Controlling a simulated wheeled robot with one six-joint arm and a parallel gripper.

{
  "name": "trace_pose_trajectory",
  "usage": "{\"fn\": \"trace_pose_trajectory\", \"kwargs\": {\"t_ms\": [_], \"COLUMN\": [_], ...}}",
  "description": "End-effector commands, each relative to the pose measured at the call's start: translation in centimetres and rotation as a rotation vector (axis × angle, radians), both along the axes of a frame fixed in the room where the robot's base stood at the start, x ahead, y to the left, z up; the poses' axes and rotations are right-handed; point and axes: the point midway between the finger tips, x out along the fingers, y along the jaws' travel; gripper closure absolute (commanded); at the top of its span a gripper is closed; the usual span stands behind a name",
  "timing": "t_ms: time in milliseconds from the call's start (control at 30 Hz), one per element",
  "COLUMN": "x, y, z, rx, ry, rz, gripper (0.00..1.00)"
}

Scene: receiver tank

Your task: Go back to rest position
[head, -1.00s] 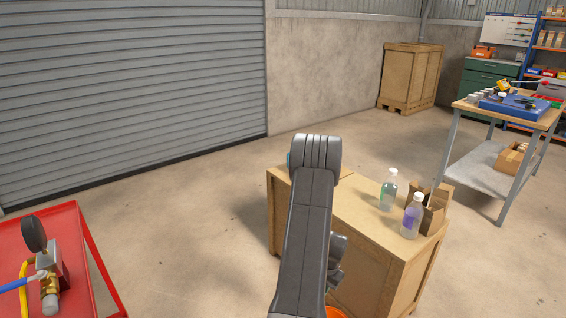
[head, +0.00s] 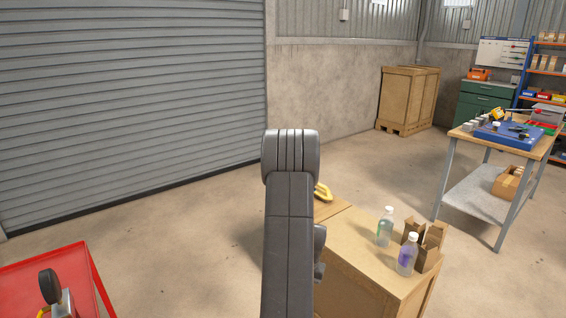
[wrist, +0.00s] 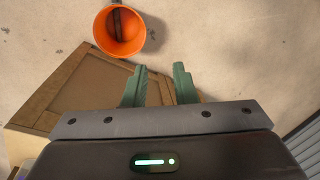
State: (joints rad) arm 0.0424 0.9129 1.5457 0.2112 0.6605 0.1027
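In the wrist view my gripper (wrist: 160,88) shows two green fingers standing apart with nothing between them. Below the fingers is a wooden crate (wrist: 82,85), and an orange bucket (wrist: 120,32) with a dark bar-like thing inside is beyond the fingertips, a little left. In the head view my dark arm rises in the middle and hides the gripper. The crate (head: 365,262) also shows there, just right of my arm.
Two bottles (head: 385,227) (head: 407,255) and open cardboard boxes (head: 425,245) stand on the crate. A red cart (head: 62,285) with a gauge (head: 50,287) is at left. A workbench (head: 470,190) is at right. Open floor lies between.

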Motion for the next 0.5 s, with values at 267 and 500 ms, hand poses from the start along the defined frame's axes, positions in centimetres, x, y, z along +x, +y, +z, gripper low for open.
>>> {"fn": "trace_pose_trajectory", "kwargs": {"t_ms": [267, 500], "x": [-0.2, -0.6], "y": [1.9, 3.5], "z": [5.8, 10.2], "rx": [-0.003, -0.006], "ry": [0.000, 0.000], "rz": [0.098, 0.182], "gripper": [0.75, 0.75]}}
